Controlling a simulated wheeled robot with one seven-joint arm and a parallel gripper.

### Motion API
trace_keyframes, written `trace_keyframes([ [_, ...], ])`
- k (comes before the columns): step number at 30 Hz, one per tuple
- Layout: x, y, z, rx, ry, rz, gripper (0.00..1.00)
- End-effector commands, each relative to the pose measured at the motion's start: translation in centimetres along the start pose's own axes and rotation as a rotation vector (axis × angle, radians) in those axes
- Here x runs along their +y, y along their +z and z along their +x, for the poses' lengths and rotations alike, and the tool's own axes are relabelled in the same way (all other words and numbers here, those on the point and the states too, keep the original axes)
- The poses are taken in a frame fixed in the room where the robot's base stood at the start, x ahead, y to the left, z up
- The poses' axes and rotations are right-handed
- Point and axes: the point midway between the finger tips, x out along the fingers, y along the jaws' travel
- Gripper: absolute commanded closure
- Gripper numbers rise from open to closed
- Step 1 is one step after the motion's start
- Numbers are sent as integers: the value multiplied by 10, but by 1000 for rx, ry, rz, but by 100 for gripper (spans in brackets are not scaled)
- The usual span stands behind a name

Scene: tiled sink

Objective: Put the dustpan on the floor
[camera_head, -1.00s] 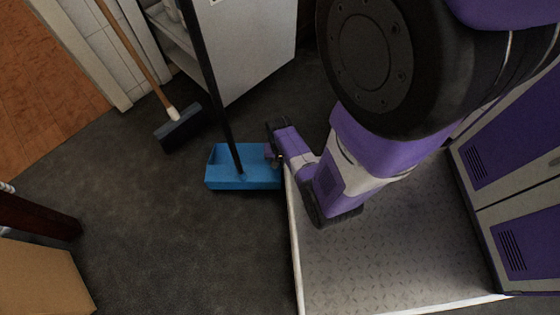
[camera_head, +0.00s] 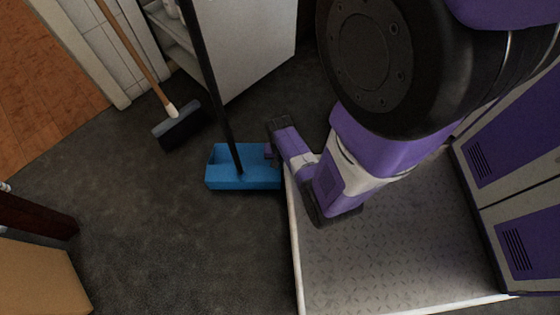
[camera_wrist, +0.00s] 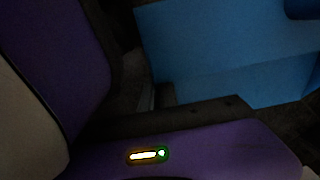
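The blue dustpan (camera_head: 225,178) with its long dark upright handle (camera_head: 213,85) is left of centre in the head view. I cannot tell whether its pan rests on the dark floor or sits slightly above it. My gripper (camera_head: 271,142) is at the pan's right edge, touching it or very near. The wrist view shows the blue dustpan (camera_wrist: 225,50) close by at the upper right, beyond the dark gripper parts. The fingertips are dark and partly hidden, so their opening and any hold on the pan are unclear.
A broom (camera_head: 178,127) with a wooden handle stands left of the dustpan, near a white cabinet (camera_head: 255,50). A cardboard-coloured box (camera_head: 40,280) is at lower left. Dark floor (camera_head: 160,235) between is clear.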

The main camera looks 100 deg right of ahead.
Motion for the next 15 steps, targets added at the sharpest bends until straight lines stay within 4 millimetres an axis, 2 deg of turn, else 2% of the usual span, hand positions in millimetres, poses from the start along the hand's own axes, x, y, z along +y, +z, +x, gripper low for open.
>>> trace_keyframes([
  [10,-1,-1,6,1,-1,0,100],
  [12,-1,-1,5,1,-2,0,83],
  [14,0,-1,5,1,-1,0,71],
  [15,0,-1,5,1,-1,0,71],
])
